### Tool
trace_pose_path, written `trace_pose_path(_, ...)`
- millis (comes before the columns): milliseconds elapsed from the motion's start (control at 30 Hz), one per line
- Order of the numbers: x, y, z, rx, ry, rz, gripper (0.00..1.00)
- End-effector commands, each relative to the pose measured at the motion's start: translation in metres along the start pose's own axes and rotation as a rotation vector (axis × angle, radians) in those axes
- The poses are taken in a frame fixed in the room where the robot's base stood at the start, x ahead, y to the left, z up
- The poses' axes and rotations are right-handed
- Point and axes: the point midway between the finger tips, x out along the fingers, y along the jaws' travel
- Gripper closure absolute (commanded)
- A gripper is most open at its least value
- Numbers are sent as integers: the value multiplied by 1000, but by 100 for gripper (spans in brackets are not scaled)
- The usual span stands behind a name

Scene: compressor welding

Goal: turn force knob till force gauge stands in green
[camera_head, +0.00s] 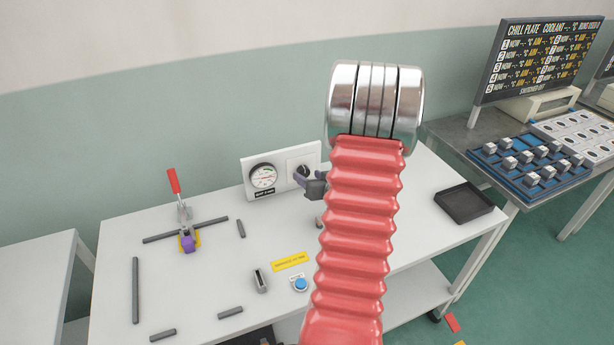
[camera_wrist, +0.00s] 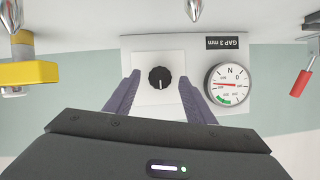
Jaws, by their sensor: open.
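The force gauge (camera_head: 263,176) is a round white dial on a white panel at the back of the table. It shows upside down in the wrist view (camera_wrist: 229,85); its red needle lies nearly level across the dial, outside the green arc at the picture's lower left. The force knob (camera_wrist: 161,78) is black and round with a white mark, on a pale plate beside the gauge. My gripper (camera_wrist: 160,75) is open, with one finger to each side of the knob in the wrist view; contact cannot be told. In the head view my gripper (camera_head: 313,184) partly covers the knob.
A red-handled clamp (camera_head: 180,195) stands on the table left of the gauge. A blue button (camera_head: 300,284) and a yellow label (camera_head: 291,262) lie in front. A black tray (camera_head: 464,203) is at the right. My red arm sleeve hides the table's middle.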

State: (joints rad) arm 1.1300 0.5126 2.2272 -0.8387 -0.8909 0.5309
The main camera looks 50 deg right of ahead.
Motion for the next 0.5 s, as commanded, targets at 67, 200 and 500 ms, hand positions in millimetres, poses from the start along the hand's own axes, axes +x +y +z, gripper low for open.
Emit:
trace_pose_path(67, 9, -2, 0, -1, -1, -2, 51)
trace_pose_path(200, 17, -1, 0, -1, -1, -2, 51)
trace_pose_path(500, 18, -1, 0, 0, 0, -1, 51)
